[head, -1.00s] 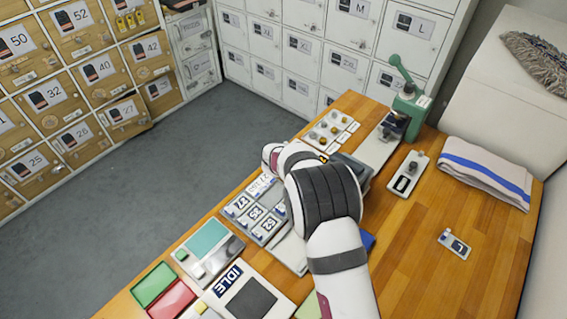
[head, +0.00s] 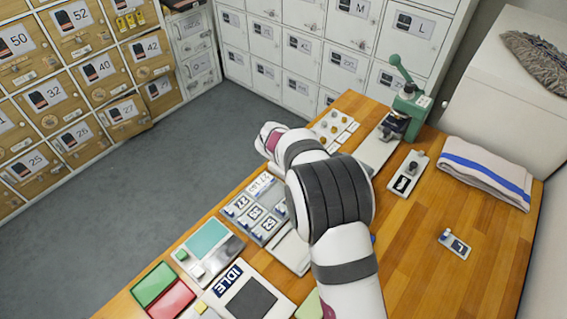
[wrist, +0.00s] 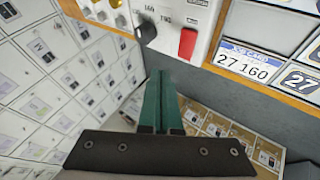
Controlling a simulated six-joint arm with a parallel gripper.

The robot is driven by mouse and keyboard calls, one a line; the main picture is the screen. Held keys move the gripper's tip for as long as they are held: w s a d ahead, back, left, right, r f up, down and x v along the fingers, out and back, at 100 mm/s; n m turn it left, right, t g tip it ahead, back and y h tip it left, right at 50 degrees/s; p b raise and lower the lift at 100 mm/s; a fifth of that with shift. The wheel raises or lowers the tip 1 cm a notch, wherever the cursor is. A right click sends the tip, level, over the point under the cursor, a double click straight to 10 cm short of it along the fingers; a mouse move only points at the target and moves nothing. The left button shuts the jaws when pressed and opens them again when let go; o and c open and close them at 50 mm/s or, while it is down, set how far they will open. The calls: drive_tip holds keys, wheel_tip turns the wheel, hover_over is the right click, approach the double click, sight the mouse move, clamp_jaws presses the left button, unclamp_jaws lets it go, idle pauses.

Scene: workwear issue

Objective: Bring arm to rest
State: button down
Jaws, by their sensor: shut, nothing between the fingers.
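My gripper (wrist: 162,105) shows in the wrist view as two green fingers pressed together, with nothing between them. It points past the bench edge, with the floor and lockers beyond. In the head view my white and black arm reaches across the wooden bench (head: 420,255), and its own links hide the fingers. The arm's far end is over the back edge of the bench, beside a numbered card rack (head: 256,212).
A green hand press (head: 408,108) stands at the far end of the bench. A folded towel (head: 485,172), a small tag (head: 455,245) and an IDLE panel (head: 245,300) lie on it. Numbered lockers (head: 90,70) stand across the grey floor (head: 130,180).

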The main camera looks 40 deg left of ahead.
drive_tip(key=shift+r, duration=0.1)
idle(0.3)
drive_tip(key=w+d+r+m+h, duration=0.15)
drive_tip(key=d+r+m, duration=0.25)
drive_tip(key=d+r, duration=0.45)
drive_tip(key=w+d+r+m+h, duration=0.1)
drive_tip(key=w+d+r+m, duration=0.4)
drive_tip(key=d, duration=0.7)
drive_tip(key=s+d+r+m, duration=0.2)
drive_tip(key=s+d+r, duration=0.15)
drive_tip(key=d, duration=0.35)
drive_tip(key=s+d+r+m, duration=0.2)
drive_tip(key=s+d+r, duration=0.15)
drive_tip(key=d, duration=0.25)
drive_tip(key=s+d+m, duration=0.4)
drive_tip(key=s+d, duration=0.1)
drive_tip(key=s, duration=0.4)
drive_tip(key=s+d+m, duration=0.5)
drive_tip(key=s+d, duration=0.1)
drive_tip(key=s, duration=0.2)
drive_tip(key=s+f+m+g, duration=0.1)
drive_tip(key=s+f+g, duration=0.6)
drive_tip(key=s, duration=0.3)
drive_tip(key=shift+s+f, duration=0.25)
drive_tip(key=shift+f, duration=0.35)
drive_tip(key=shift+h, duration=0.25)
